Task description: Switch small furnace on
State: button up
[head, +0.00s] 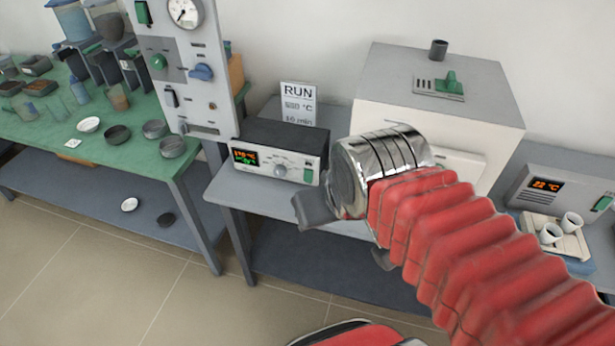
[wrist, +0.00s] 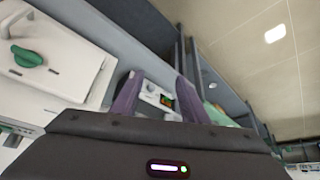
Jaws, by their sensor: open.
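The small furnace (head: 530,190) is the grey unit at the right in the head view. Its orange display reads 22 °C, and a green switch (head: 603,203) sits at the right of its front. My gripper (head: 345,235) is left of it, in front of the larger white furnace (head: 390,108), and apart from the switch. Its silver wrist hides part of it. In the wrist view my gripper (wrist: 157,92) has its two purple fingers apart, with nothing between them. I cannot make out the small furnace's switch in the wrist view.
A control box (head: 278,152) with a lit display and green switch stands left of my gripper, beside a RUN card (head: 299,101). A tray (head: 567,245) with two white crucibles sits before the small furnace. A green bench (head: 130,150) with dishes stands left.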

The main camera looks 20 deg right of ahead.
grip_shut()
dwell(1.4)
